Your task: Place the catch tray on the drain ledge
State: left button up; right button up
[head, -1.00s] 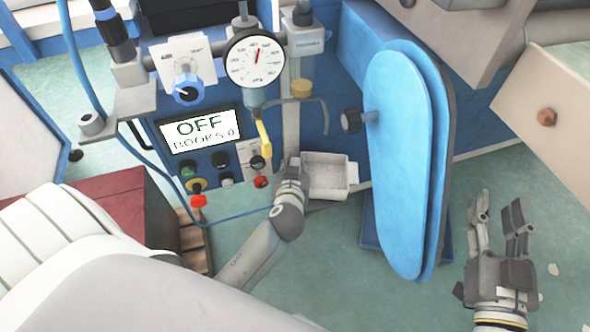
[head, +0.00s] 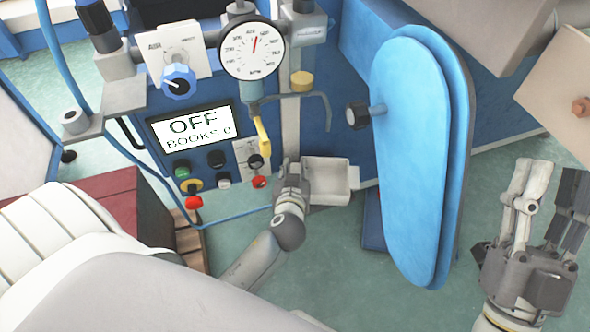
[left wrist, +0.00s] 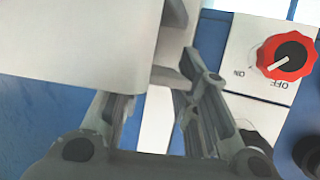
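The catch tray (head: 333,178) is a small pale, open box at the lower front of the blue machine, right of the panel. My left gripper (head: 291,182) is at the tray's left side. In the left wrist view the tray (left wrist: 80,45) fills the upper left, close to the fingers (left wrist: 155,105). The fingers are apart with a pale strip between them; I cannot tell whether they grip the tray. The drain ledge is not clearly distinguishable around the tray. My right gripper (head: 548,205) is open and empty at the right.
A large blue padded plate (head: 415,150) stands just right of the tray. Above are a dial gauge (head: 252,47), a yellow lever (head: 262,134) and the OFF display (head: 194,129). A blue hose runs low past my left arm. The red knob (left wrist: 286,55) is right of the fingers.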

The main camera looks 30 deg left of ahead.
pick_arm(q)
jog(key=shift+o, duration=1.4)
jog(key=shift+r, duration=0.1)
jog(key=shift+s+d+r, duration=0.1)
jog(key=shift+s+d, duration=0.05)
jog(key=shift+s, duration=0.05)
jog(key=p+v, duration=0.2)
jog(key=v, duration=0.9)
jog(key=shift+s, duration=0.25)
pick_arm(e)
jog(key=w+f+g+h, duration=0.2)
jog(key=w+f+g, duration=0.2)
jog(key=f, duration=0.2)
jog(key=shift+f+g, duration=0.4)
pick_arm(q)
jog(key=shift+d, duration=0.1)
pick_arm(e)
jog(key=shift+a, duration=0.1)
